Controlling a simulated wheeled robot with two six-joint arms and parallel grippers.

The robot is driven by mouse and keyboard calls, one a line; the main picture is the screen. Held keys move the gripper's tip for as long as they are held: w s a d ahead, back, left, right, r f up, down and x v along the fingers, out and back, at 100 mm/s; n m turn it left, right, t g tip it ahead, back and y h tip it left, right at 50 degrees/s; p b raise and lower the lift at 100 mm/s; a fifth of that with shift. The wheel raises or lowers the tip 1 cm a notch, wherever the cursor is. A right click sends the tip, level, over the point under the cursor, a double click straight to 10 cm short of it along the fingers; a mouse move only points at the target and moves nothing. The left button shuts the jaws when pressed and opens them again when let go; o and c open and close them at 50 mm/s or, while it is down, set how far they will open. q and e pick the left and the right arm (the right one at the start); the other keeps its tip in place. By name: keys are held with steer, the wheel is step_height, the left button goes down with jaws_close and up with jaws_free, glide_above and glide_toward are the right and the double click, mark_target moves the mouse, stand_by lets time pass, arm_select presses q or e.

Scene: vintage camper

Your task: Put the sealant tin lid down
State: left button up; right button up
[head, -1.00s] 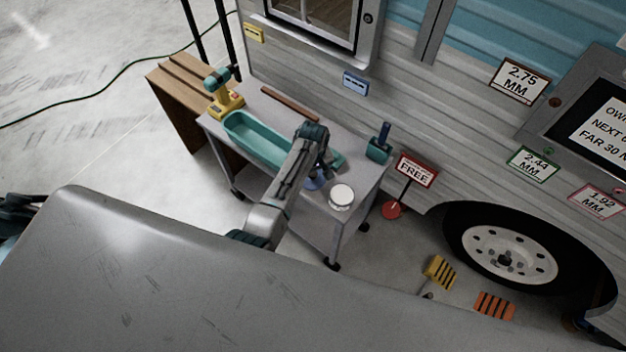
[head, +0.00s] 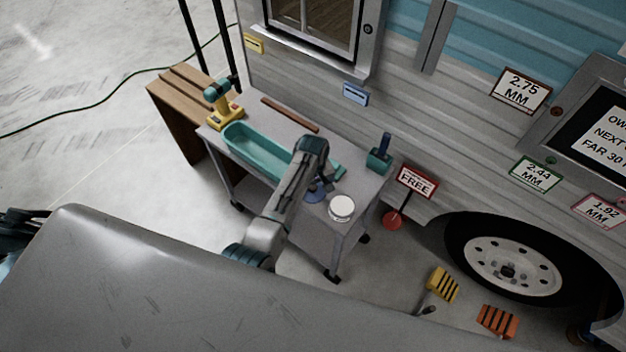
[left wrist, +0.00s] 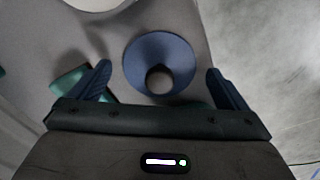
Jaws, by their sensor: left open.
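A blue round piece with a raised centre, which looks like the sealant tin lid (left wrist: 160,62), lies on the grey cart top; its blue edge also shows in the head view (head: 316,195), partly hidden by my arm. My left gripper (left wrist: 158,72) is open over it, with one finger on each side and clear gaps between the fingers and the piece. A white round tin (head: 341,207) stands just to the right on the cart, and its edge shows in the left wrist view (left wrist: 95,3). My right gripper is not in view.
The cart (head: 352,228) also bears a teal tray (head: 240,142), a yellow and teal drill (head: 222,107), a brown stick (head: 290,114) and a teal holder (head: 379,160). The camper wall stands behind. A red "FREE" sign (head: 416,181) stands right of the cart.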

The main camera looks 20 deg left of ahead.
mark_target(313, 187)
arm_select(q)
step_height(313, 187, up, 12)
steer(key=b, duration=0.1)
stand_by(0.7)
